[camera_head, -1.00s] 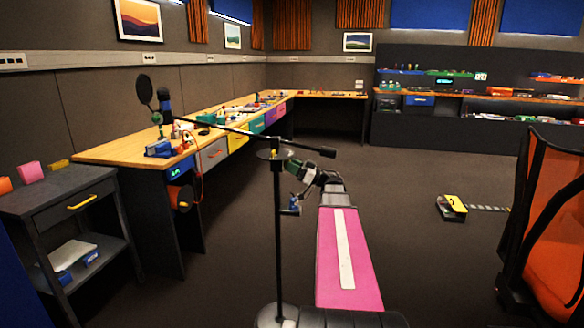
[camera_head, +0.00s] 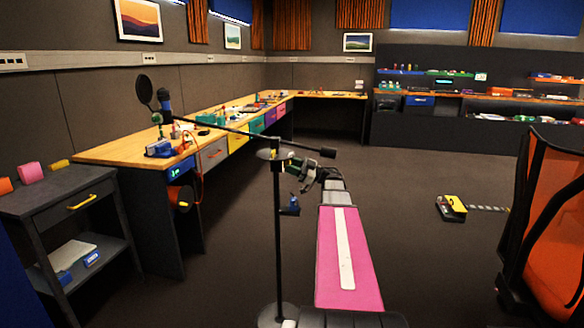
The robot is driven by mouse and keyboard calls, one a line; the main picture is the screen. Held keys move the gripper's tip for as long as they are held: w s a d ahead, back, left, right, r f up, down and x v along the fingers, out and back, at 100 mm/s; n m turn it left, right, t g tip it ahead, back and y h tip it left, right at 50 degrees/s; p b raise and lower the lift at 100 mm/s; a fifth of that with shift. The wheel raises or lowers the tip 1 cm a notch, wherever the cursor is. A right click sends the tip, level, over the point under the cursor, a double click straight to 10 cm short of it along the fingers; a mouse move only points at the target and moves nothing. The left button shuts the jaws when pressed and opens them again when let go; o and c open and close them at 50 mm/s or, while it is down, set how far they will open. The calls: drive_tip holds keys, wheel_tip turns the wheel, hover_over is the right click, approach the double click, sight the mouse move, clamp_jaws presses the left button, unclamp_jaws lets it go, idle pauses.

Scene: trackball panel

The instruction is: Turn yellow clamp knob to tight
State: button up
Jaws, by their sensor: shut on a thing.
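A black microphone stand (camera_head: 279,240) rises in front of me, with a long slanted boom across its top. The yellow clamp knob (camera_head: 275,154) shows as a small yellow spot at the clamp where boom and pole meet. My gripper (camera_head: 288,164) is at this clamp, just right of the pole, and is shut on the knob. The fingertips and most of the knob are small and dark, so the exact grip and the knob's angle cannot be read.
A small blue part on a holder (camera_head: 291,205) sits on the pole below my gripper. The boom carries a round black pop filter (camera_head: 144,89) over the wooden workbench (camera_head: 115,152). An orange chair (camera_head: 555,225) stands right.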

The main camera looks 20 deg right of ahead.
drive_tip(key=shift+n+g, duration=0.6)
drive_tip(key=shift+n, duration=0.6)
drive_tip(key=o, duration=0.9)
drive_tip(key=shift+o, duration=0.2)
